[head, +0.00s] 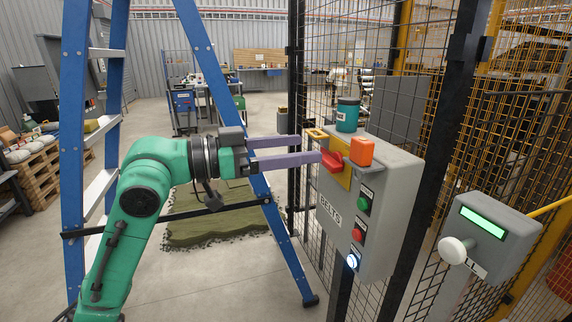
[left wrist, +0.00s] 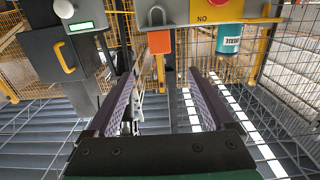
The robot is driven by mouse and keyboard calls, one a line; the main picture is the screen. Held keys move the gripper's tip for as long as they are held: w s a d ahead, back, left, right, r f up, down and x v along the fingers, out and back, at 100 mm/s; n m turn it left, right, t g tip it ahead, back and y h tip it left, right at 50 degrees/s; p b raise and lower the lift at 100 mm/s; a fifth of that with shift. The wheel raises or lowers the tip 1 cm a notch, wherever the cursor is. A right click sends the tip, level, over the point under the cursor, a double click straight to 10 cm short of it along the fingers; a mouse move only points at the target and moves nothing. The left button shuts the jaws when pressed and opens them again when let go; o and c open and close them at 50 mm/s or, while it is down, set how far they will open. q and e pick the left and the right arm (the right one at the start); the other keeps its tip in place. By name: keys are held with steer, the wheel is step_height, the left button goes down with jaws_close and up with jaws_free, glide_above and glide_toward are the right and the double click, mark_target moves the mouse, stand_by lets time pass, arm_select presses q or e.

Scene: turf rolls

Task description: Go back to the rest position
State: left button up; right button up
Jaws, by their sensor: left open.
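My left gripper (head: 311,149) reaches in from the left, open and empty. Its two purple fingers point at the grey control box (head: 385,220) marked BELTS; the lower fingertip is close to the red switch handle (head: 333,161) on its yellow plate, and I cannot tell if they touch. In the left wrist view the parted fingers (left wrist: 160,78) have nothing between them. An orange block like a padlock (head: 361,151) is by the red handle; it also shows beyond the fingers in the left wrist view (left wrist: 159,42). My right gripper is not in view.
A teal tin (head: 347,115) stands on the control box. A second grey box (head: 487,235) with a green screen is at right, before mesh fencing. A blue ladder (head: 203,60) stands close behind my left arm. Turf (head: 205,232) lies on the floor.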

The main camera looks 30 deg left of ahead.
arm_select(q)
steer(key=shift+s+a, duration=0.45)
steer(key=shift+s, duration=0.15)
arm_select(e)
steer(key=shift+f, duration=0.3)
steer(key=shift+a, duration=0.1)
